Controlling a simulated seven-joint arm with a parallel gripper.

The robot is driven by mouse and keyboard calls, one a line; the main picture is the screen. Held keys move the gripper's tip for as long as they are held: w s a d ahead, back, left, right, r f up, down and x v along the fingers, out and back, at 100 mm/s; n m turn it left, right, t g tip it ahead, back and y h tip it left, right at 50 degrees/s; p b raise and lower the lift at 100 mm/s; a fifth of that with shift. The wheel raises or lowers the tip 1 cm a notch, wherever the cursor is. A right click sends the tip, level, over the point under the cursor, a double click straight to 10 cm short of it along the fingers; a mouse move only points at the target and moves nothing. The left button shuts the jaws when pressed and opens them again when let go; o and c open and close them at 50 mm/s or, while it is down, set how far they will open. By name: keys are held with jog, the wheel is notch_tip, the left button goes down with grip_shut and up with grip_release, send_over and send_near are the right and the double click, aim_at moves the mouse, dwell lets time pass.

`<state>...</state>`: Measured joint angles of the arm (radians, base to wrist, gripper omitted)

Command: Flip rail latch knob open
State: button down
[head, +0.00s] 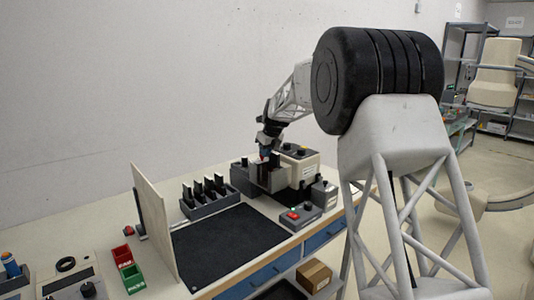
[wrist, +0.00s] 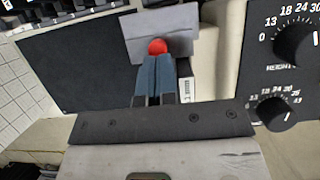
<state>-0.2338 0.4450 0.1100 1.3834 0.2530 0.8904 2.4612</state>
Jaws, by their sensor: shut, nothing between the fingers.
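A round red knob (wrist: 157,46) shows in the wrist view just beyond my fingertips, in front of a grey block (wrist: 180,22). I take it to be the latch knob. My gripper (wrist: 155,60) has its blue fingers together with nothing held between them. The tips are at the knob's near side; I cannot tell whether they touch it. In the head view my gripper (head: 265,155) reaches down to the grey fixture (head: 268,180) at the back of the bench, where the knob is only a tiny red spot. The latch's position is hard to read.
A dark panel with dials (wrist: 285,60) stands close to the right in the wrist view. In the head view, a beige box (head: 299,162) is beside the fixture, and a control box with red and green buttons (head: 300,215) is in front. A black mat (head: 230,240) is clear.

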jog(key=shift+w+a, duration=0.5)
jog(key=shift+w, duration=0.05)
jog(key=shift+s+d, duration=0.8)
jog(key=s+d+v, duration=0.1)
jog(key=v, duration=0.9)
jog(key=shift+s+d, duration=0.1)
jog(key=shift+s, duration=0.05)
